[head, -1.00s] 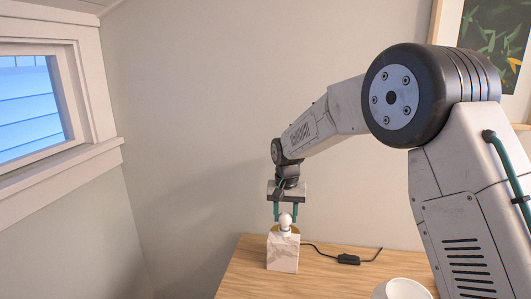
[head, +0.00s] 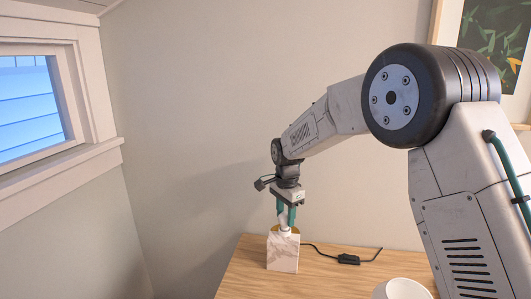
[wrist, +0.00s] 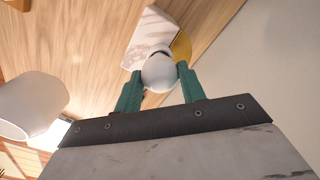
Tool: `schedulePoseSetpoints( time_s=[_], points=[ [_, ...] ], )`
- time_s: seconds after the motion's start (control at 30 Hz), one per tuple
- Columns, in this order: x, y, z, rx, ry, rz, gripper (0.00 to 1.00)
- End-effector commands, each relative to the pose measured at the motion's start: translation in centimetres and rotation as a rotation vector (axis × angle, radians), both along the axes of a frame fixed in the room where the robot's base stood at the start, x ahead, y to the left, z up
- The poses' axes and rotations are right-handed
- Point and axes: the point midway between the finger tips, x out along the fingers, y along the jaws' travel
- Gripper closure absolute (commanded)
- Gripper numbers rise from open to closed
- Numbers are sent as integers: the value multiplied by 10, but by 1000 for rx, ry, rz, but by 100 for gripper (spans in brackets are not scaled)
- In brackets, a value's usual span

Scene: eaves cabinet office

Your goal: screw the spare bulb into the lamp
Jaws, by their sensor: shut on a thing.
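The lamp (head: 283,255) is a white marble block with a brass-coloured disc at its top, standing on the wooden desk. The block also shows in the wrist view (wrist: 148,28). A white bulb (wrist: 159,72) sits upright at the top of the lamp; whether its thread is engaged is hidden. My gripper (head: 285,217) is above the lamp, pointing down, its teal fingers shut on the bulb from two sides. In the wrist view the bulb is between the fingertips.
A black inline switch (head: 348,259) on a dark cord lies right of the lamp. A white round shade or cup (head: 402,290) stands at the desk's front right; it also shows in the wrist view (wrist: 32,105). The wooden desk (head: 310,283) is clear between them. A wall is behind.

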Motion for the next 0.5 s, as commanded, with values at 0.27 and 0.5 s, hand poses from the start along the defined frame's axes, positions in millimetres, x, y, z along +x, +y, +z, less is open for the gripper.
schedulePoseSetpoints(
  time_s=[0.27,0.5],
  points=[
    [0,0,0,0,-1,-376,84],
    [0,0,0,0,-1,-427,84]
  ],
)
